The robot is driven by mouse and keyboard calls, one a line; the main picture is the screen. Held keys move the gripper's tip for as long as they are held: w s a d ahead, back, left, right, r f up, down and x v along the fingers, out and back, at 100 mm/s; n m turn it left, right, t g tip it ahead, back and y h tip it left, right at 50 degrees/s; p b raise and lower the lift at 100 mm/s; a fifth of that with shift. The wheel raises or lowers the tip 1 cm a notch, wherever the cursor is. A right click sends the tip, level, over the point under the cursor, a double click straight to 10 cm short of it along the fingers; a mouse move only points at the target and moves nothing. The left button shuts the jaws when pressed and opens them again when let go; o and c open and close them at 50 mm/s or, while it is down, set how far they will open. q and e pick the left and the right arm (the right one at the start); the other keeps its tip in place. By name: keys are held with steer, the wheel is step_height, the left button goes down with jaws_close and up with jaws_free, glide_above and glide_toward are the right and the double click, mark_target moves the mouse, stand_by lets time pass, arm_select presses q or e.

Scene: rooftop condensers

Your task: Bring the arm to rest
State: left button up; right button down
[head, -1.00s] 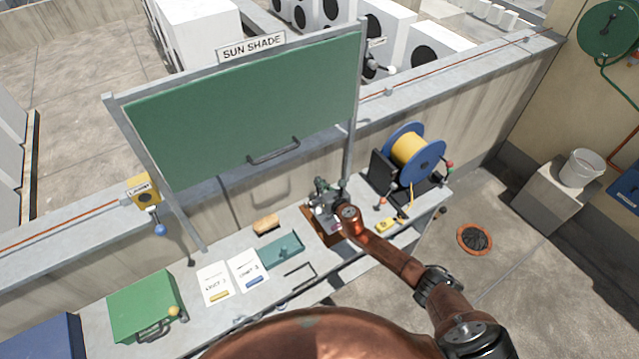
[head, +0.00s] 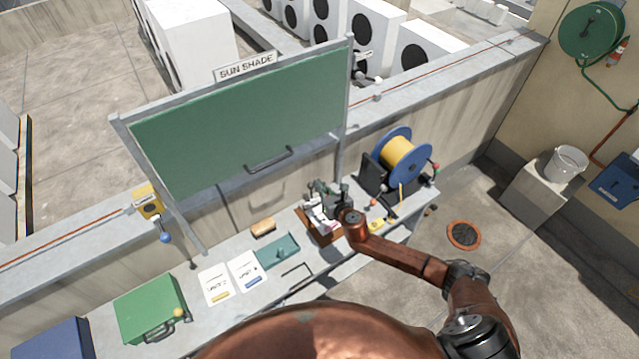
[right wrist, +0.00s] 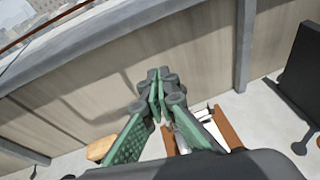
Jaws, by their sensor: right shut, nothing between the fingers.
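My right gripper (head: 322,188) is above the worktop (head: 228,315), over a brown wooden box (head: 308,230) with white items in it. In the right wrist view, the fingers of my right gripper (right wrist: 156,84) come together and hold nothing. My copper-coloured right arm (head: 405,258) stretches from the lower right over the worktop's front edge. The gripper and arm hide part of the box. My left gripper is not in view.
The green sun shade (head: 245,125) stands behind the worktop. A yellow cable reel (head: 402,158) is right of the gripper. A brush (head: 263,227), a teal tray (head: 275,251), paper cards (head: 215,284) and a green case (head: 150,308) lie to the left.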

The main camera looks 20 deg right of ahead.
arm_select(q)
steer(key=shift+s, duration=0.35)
